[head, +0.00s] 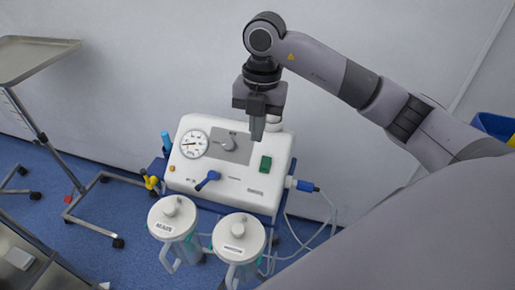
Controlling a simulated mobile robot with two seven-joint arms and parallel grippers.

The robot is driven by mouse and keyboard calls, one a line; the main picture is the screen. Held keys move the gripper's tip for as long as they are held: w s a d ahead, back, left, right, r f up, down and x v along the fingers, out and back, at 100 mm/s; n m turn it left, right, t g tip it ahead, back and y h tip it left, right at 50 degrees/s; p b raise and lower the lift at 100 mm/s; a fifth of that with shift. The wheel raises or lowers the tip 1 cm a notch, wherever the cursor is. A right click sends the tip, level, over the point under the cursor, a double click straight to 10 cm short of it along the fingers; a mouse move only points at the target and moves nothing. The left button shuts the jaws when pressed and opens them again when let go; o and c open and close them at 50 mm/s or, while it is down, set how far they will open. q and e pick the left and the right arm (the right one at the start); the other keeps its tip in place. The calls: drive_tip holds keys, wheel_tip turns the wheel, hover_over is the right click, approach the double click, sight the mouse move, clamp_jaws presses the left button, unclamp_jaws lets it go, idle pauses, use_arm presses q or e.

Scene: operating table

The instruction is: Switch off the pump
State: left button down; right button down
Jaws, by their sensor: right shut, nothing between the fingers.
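The pump (225,184) is a white box on a blue cart. Its top carries a round gauge (194,144), a grey panel with a grey knob (229,144), a blue lever (208,180) and a green rocker switch (265,164). Whether the switch is on or off I cannot tell. My right gripper (257,136) points down over the back right part of the pump, above and behind the green switch. It is shut and empty. I cannot tell whether its tips touch anything. My left gripper is not in view.
Two white-lidded canisters (172,217) (239,238) stand in front of the pump. A blue plug (305,186) with a cable sticks out at its right. A metal tray stand (35,58) is at the left. The wall is close behind the pump.

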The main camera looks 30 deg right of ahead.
drive_tip(key=shift+w+d+r+m+h, duration=0.25)
drive_tip(key=shift+d+r+h, duration=0.1)
drive_tip(key=shift+d, duration=0.2)
drive_tip(key=shift+w+d+r+m+h, duration=0.15)
drive_tip(key=shift+w+d+r+h, duration=0.15)
drive_tip(key=shift+d, duration=0.25)
drive_tip(key=shift+s+f, duration=0.1)
hover_over(266, 163)
drive_tip(key=f, duration=1.1)
drive_tip(key=shift+s+a+f, duration=0.35)
drive_tip(key=shift+a+f, duration=0.05)
drive_tip(key=shift+w+d+f, duration=0.3)
drive_tip(key=shift+f, duration=0.15)
